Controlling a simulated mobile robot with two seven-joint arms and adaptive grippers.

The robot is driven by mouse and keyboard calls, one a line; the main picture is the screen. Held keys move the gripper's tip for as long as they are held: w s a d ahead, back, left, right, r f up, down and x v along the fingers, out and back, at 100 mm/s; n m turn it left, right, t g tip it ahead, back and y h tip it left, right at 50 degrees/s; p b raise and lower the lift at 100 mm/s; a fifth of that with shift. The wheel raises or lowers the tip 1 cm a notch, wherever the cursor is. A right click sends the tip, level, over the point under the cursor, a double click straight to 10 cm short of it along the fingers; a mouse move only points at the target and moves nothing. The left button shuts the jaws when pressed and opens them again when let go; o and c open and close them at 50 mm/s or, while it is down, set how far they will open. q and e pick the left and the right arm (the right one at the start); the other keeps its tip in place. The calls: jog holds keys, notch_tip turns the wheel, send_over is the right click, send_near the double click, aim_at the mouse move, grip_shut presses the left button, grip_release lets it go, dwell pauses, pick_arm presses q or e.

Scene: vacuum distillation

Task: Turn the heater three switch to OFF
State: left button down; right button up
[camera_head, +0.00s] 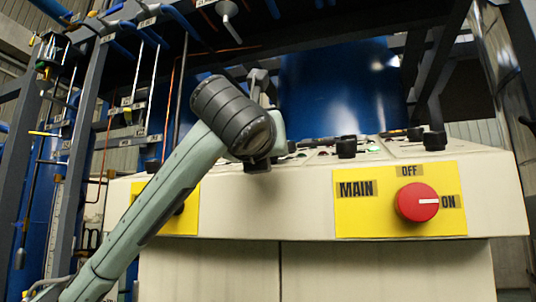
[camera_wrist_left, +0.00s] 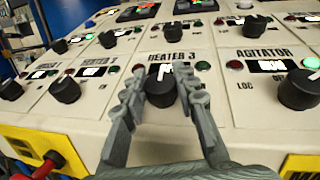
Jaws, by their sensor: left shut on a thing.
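The heater three switch (camera_wrist_left: 160,92) is a black round knob under the "HEATER 3" label on the sloped cream panel, in the middle of the left wrist view. My left gripper (camera_wrist_left: 161,88) has one grey finger on each side of this knob and is shut on it. The knob's pointer direction cannot be read. A partly covered white display sits just behind the knob, between a red lamp (camera_wrist_left: 139,68) and a dark green lamp (camera_wrist_left: 202,66). In the head view my left wrist hides this part of the panel. My right gripper is not in view.
The agitator knob (camera_wrist_left: 299,90) stands close on the right, and other heater knobs (camera_wrist_left: 65,89) on the left. On the console front, the red main switch (camera_head: 417,202) points to ON on a yellow plate. A blue tank (camera_head: 335,85) and dark frame stand behind.

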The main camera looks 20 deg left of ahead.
pick_arm(q)
jog(key=c, duration=1.2)
grip_release()
jog(key=shift+o, duration=0.2)
jog(key=s+d+f, duration=0.1)
jog(key=s, duration=0.6)
jog(key=shift+s+d, duration=0.15)
jog(key=shift+s, duration=0.05)
